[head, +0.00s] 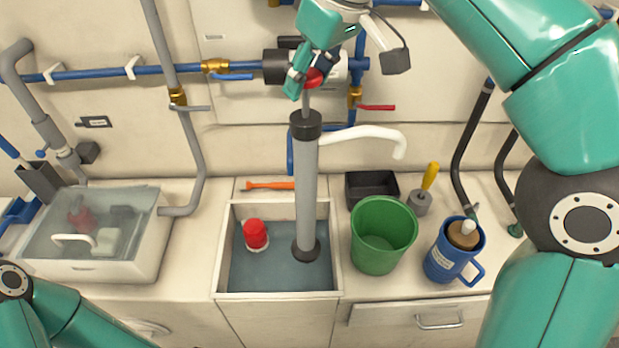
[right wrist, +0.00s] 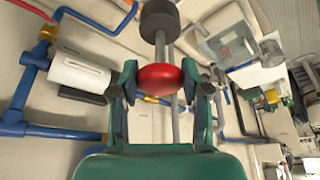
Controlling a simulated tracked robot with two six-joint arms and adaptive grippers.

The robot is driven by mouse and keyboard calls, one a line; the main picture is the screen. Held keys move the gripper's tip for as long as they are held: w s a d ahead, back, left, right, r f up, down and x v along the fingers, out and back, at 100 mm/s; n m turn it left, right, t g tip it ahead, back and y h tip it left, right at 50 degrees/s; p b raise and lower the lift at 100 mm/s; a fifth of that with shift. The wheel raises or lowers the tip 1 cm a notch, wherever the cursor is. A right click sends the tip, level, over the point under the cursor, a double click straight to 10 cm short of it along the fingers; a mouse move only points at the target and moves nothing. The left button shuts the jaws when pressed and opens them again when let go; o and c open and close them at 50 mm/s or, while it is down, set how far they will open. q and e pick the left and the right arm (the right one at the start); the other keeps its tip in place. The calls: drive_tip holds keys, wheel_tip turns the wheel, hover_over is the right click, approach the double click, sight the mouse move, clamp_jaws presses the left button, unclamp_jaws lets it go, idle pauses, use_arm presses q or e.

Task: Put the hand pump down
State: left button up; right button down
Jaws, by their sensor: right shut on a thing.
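The hand pump (head: 306,185) is a grey tube with a black collar, a white curved spout and a black foot. It stands nearly upright over the sunken basin (head: 222,262), its foot inside the basin. I cannot tell whether the foot touches the bottom. My right gripper (head: 312,74) is shut on the pump's red handle at the top of its rod. In the right wrist view the red handle (right wrist: 160,77) sits between both fingers, with the black collar (right wrist: 159,18) beyond. My left arm shows at the lower left, but its gripper is out of view.
A red-capped object (head: 256,234) sits in the basin left of the pump. A green bucket (head: 383,232), a blue mug (head: 452,252) and a black tray (head: 371,187) stand to the right. A lidded clear box (head: 95,235) is at left. Blue pipes (head: 130,71) run along the wall.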

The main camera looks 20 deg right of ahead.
sight(317, 154)
drive_tip(key=f+b, duration=0.1)
drive_tip(key=f, duration=0.3)
drive_tip(key=f+b, duration=0.1)
drive_tip(key=f, duration=0.2)
drive_tip(key=f+b, duration=0.1)
drive_tip(key=f, duration=0.3)
drive_tip(key=shift+s+d+f, duration=0.15)
drive_tip(key=shift+d+f, duration=0.2)
drive_tip(key=shift+f+b, duration=0.4)
drive_tip(key=shift+f, duration=1.9)
drive_tip(key=c, duration=0.6)
unclamp_jaws()
drive_tip(key=shift+f, duration=0.1)
drive_tip(key=shift+o, duration=0.2)
drive_tip(key=p+v, duration=0.1)
drive_tip(key=v, duration=1.1)
drive_tip(key=shift+s, duration=0.1)
